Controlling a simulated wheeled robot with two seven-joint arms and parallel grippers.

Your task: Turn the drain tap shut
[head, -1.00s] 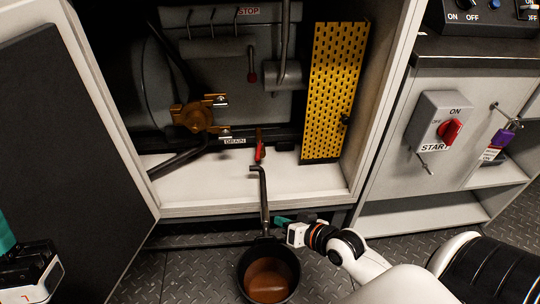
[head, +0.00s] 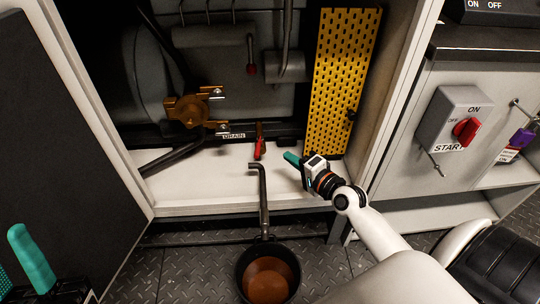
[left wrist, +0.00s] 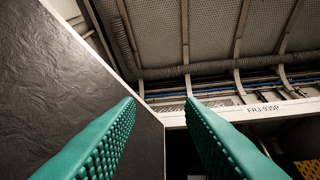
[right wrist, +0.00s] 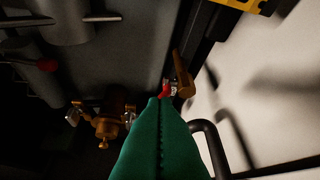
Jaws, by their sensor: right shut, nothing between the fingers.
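The drain tap, with a red lever handle (head: 259,149), stands low inside the cabinet just right of the DRAIN label (head: 233,135). In the right wrist view its red part (right wrist: 167,89) and brass body (right wrist: 181,75) show just beyond my fingertips. My right gripper (head: 291,158) is shut and empty, a short way right of the tap above the white cabinet floor; whether it touches the handle is not clear. A bent drain pipe (head: 263,190) leads down to a black bucket (head: 267,272) holding brown liquid. My left gripper (left wrist: 160,104) is open and empty.
A brass valve (head: 189,111) sits left of the tap. A yellow perforated panel (head: 342,80) stands at right. The open dark door (head: 70,160) bounds the left side. A red START switch (head: 466,130) is on the right cabinet.

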